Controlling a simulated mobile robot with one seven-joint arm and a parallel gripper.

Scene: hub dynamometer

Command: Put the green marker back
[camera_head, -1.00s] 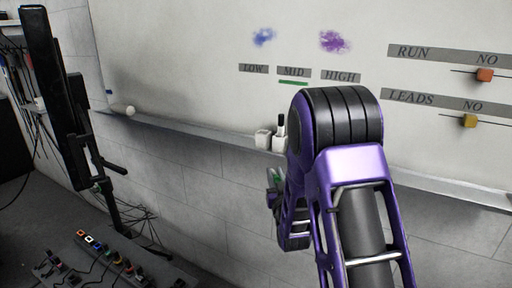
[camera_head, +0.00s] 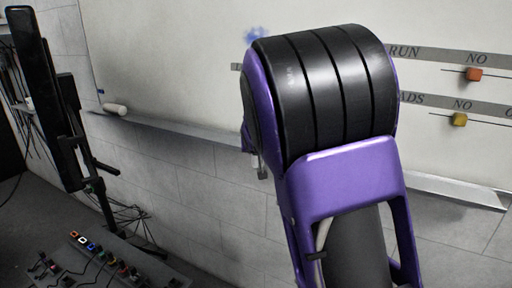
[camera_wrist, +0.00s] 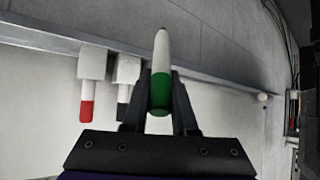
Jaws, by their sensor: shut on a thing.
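My gripper (camera_wrist: 160,82) is shut on the green marker (camera_wrist: 160,70) in the wrist view. The marker has a white body with a narrow tip pointing up the picture and a green band at the end near my palm. Left of it, a red-ended marker (camera_wrist: 87,112) and a black-ended marker (camera_wrist: 124,94) sit in white holders (camera_wrist: 92,63) on the ledge. The held marker is apart from these holders. In the head view my arm hides the holders and most of my gripper.
The whiteboard (camera_head: 170,60) has a narrow ledge (camera_head: 190,130) along its bottom. A white rounded object (camera_head: 115,109) lies on the ledge at the left. A dark monitor on a stand (camera_head: 48,90) and a panel with cables (camera_head: 110,265) stand at the left.

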